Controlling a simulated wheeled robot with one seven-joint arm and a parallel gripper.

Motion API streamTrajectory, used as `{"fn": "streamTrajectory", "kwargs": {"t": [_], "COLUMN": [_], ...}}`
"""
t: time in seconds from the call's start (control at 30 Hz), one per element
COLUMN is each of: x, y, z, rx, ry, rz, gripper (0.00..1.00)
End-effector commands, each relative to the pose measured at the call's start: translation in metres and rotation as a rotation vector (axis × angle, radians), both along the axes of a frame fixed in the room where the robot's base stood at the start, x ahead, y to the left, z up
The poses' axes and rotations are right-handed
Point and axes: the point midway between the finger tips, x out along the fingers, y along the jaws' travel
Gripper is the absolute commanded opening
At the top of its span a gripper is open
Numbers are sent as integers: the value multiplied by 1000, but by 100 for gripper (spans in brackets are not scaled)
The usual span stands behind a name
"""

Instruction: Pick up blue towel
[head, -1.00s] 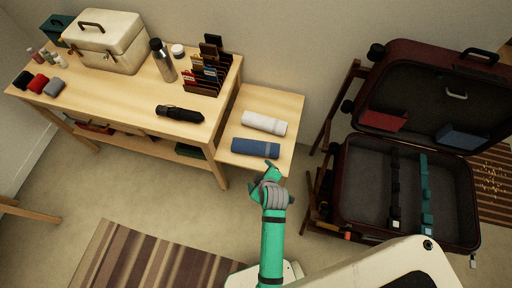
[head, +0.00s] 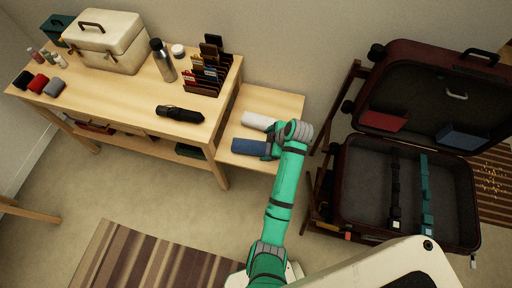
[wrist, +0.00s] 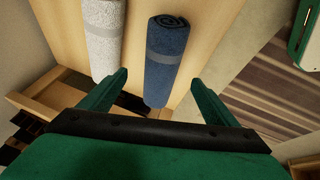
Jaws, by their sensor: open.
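The blue towel (head: 248,147) is rolled up, with a paler band, and lies on the low wooden side table (head: 274,101). It also shows in the wrist view (wrist: 166,62), where its lower end lies between and just beyond my fingertips. My gripper (wrist: 158,82) is open and empty, with one green finger on each side of the towel's line. In the head view my green arm reaches to the table and covers the towel's right end. Whether the fingers touch the towel I cannot tell.
A white rolled towel (wrist: 102,38) lies beside the blue one, close to my left finger in the wrist view. The larger table (head: 130,98) stands to the left with a black umbrella (head: 180,114). An open suitcase (head: 345,205) is on the right.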

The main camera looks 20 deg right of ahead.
Motion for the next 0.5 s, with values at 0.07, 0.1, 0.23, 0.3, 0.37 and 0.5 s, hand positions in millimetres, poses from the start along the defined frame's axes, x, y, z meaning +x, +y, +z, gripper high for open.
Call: {"fn": "streamTrajectory", "kwargs": {"t": [0.07,0.1,0.23,0.3,0.37,0.5], "x": [3,5,7,9,11,19], "y": [3,4,5,7,9,13], "z": [-9,-12,-18,-23,-30,-48], "rx": [1,0,0,0,1,-1], "ry": [2,1,1,1,3,1], "rz": [1,0,0,0,1,0], "gripper": [83,83,83,83,83,83]}}
